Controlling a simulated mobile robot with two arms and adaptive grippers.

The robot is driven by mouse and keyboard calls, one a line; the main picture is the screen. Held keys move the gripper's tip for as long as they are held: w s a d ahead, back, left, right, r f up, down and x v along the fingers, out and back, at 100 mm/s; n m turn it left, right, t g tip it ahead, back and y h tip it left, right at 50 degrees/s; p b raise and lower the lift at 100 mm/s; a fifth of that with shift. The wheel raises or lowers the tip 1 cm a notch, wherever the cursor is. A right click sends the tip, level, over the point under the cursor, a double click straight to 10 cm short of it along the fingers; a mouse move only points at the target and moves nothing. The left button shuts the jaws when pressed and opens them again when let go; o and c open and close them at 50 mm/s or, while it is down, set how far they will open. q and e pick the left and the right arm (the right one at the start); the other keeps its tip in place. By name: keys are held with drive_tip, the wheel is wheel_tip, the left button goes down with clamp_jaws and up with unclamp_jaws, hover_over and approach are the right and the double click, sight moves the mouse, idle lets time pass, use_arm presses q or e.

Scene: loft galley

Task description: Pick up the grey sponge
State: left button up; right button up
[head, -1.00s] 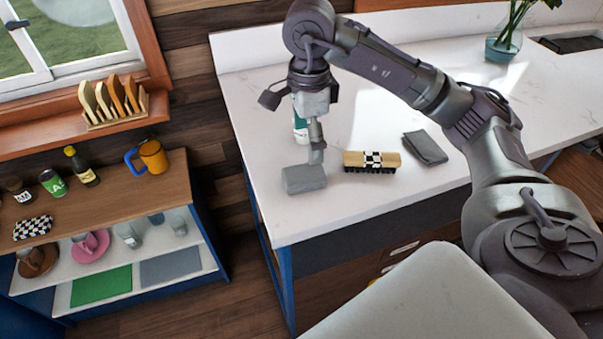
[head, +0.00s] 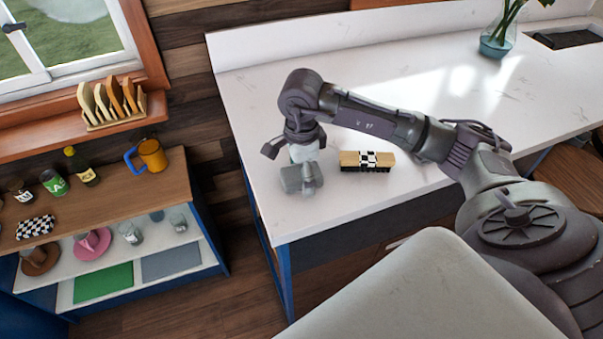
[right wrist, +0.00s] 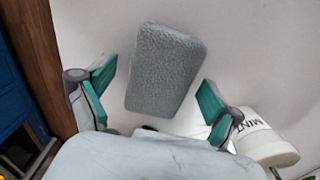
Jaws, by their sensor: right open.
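The grey sponge (head: 291,180) lies on the white counter near its left front corner, partly covered by my right gripper (head: 310,184). In the right wrist view the sponge (right wrist: 165,70) is a rough grey block, slightly tilted in the picture. The green-padded fingers of my right gripper (right wrist: 156,86) are open, one on each side of the sponge, with a gap on both sides. Whether the fingertips are down at the sponge's height is hard to tell. My left gripper is not in view.
A glass vase (head: 497,42) stands at the back right. The counter's left edge is near the sponge.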

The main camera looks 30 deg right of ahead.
drive_tip(key=c, duration=1)
drive_tip(key=shift+c, duration=0.2)
drive_tip(key=shift+r, duration=0.15)
drive_tip(key=shift+w+r+b, duration=0.1)
drive_tip(key=shift+r+b, duration=0.4)
drive_tip(key=shift+r, duration=0.1)
drive_tip(key=r, duration=0.1)
drive_tip(key=b, duration=0.1)
drive_tip(key=r, duration=0.1)
drive_tip(key=shift+s+d+r, duration=0.15)
drive_tip(key=shift+s+r, duration=0.1)
drive_tip(key=shift+r, duration=0.1)
drive_tip(key=s+d+r+b, duration=0.4)
drive_tip(key=s+r, duration=0.3)
drive_tip(key=s, duration=0.3)
drive_tip(key=shift+s, duration=0.3)
